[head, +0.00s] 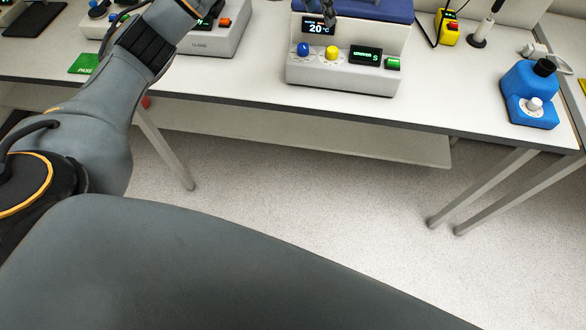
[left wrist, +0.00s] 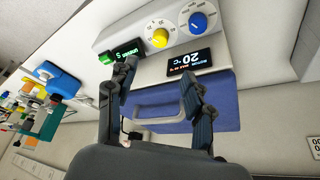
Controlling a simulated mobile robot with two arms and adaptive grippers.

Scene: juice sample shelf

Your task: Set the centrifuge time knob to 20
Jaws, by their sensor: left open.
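The white centrifuge-like device (head: 345,76) with a blue lid (head: 372,9) stands near the table's front edge. Its front has a blue knob (head: 303,49), a yellow knob (head: 332,53), a display (head: 320,27) reading 20 °C, a second display (head: 366,57) and a green button (head: 393,64). In the left wrist view the panel appears inverted, with the yellow knob (left wrist: 160,37) and blue knob (left wrist: 198,22) on numbered dials too small to read. My left gripper (left wrist: 158,80) is open and empty above the lid, apart from both knobs. My right gripper is not in view.
Another white device (head: 215,38) with an orange button stands to the left. A blue device (head: 530,95) with a white knob stands at the right. A yellow box (head: 448,30) with a red button is behind. The table front between the devices is clear.

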